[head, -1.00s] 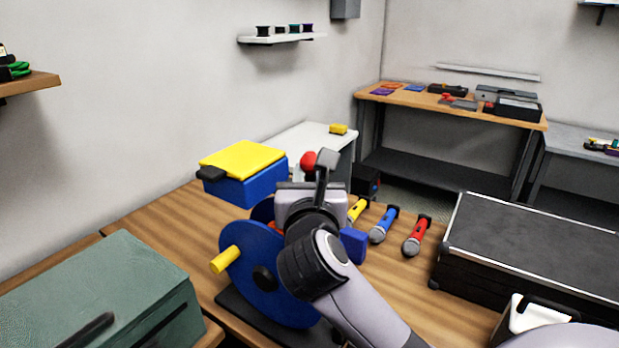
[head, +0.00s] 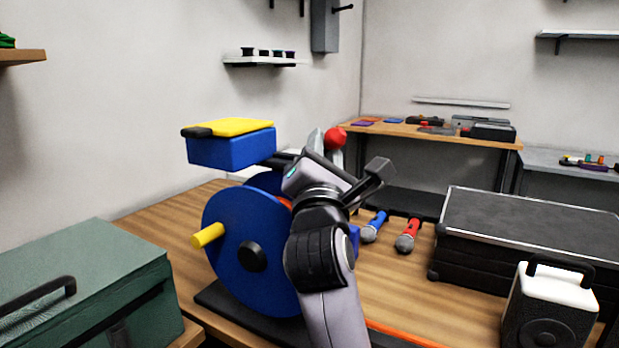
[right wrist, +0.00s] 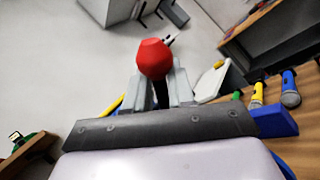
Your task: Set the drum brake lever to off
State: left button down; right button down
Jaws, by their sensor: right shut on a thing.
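The cable drum (head: 235,240) has blue discs and a yellow crank handle (head: 208,235) and stands on a dark base on the wooden bench. The brake lever's red knob (head: 335,138) shows above the drum. It also shows in the right wrist view (right wrist: 155,58), on a dark stem between my fingers. My right gripper (head: 326,152) is behind and above the drum, shut on the lever just below the knob. Its pale fingers also show in the right wrist view (right wrist: 157,90). My wrist hides the lever's lower part and any off marking. My left gripper is not in view.
A blue box with a yellow lid (head: 230,150) is close left of the gripper. A green case (head: 80,285) stands front left. Blue (head: 374,226) and red (head: 407,235) microphones, a black flight case (head: 530,235) and a speaker (head: 549,310) are to the right.

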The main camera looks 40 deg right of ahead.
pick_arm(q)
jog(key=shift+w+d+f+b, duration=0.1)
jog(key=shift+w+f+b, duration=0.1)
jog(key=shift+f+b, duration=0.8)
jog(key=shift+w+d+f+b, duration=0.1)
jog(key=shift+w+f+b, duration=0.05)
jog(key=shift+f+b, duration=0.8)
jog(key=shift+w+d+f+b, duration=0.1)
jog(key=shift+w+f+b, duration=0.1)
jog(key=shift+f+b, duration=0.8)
pick_arm(e)
jog(key=shift+s+d+f+m+g+h, duration=0.1)
jog(key=shift+s+f+m+g+h, duration=0.15)
jog(key=shift+m+h, duration=0.45)
jog(key=shift+s+d+f+m+g+h, duration=0.15)
jog(key=shift+m+g+h, duration=0.15)
jog(key=shift+m, duration=0.65)
jog(key=shift+s+f+m+g+h, duration=0.2)
jog(key=shift+m+h, duration=0.3)
jog(key=shift+m, duration=0.35)
jog(key=c, duration=1)
grip_release()
jog(key=shift+s, duration=0.1)
jog(key=shift+c, duration=0.2)
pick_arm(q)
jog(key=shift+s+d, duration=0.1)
pick_arm(e)
jog(key=shift+f, duration=0.1)
